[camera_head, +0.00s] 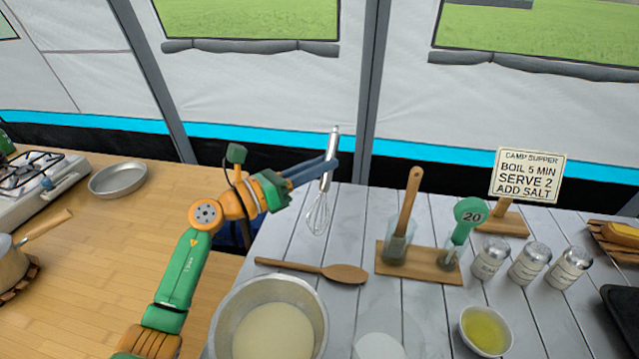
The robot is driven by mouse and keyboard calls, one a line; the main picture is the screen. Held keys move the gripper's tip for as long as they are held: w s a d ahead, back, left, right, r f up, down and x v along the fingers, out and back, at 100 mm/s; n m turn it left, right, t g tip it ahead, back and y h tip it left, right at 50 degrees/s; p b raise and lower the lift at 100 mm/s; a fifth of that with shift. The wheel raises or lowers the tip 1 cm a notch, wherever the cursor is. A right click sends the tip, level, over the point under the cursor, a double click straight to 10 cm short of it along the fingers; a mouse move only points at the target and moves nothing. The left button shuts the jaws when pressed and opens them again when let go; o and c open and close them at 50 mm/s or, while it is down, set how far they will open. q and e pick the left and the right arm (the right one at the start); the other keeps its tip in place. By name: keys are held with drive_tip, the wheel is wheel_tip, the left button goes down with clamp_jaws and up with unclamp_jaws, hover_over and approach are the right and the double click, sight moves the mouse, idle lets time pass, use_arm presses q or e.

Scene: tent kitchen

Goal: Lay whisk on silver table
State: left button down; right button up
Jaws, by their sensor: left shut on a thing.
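The whisk (317,213) has a silver handle and wire loops. It hangs nearly upright, wires down, over the back left part of the silver table (345,205). My left gripper (328,168) is shut on its handle, with the handle's end sticking up above the fingers. The wires show in front of the grey planks; whether they touch the table is hard to tell. My right gripper is not in view.
A wooden spoon (313,270) lies behind a metal bowl of pale batter (273,331). Several shakers (528,264), an oil bowl (486,330) and a sign (527,177) stand right. Bare planks lie behind the spoon.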

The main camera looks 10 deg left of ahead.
use_arm(q)
wheel_tip(320, 180, down, 2)
drive_tip(key=shift+f, duration=0.15)
drive_tip(key=shift+f, duration=0.1)
drive_tip(key=c, duration=0.7)
unclamp_jaws()
drive_tip(key=shift+c, duration=0.2)
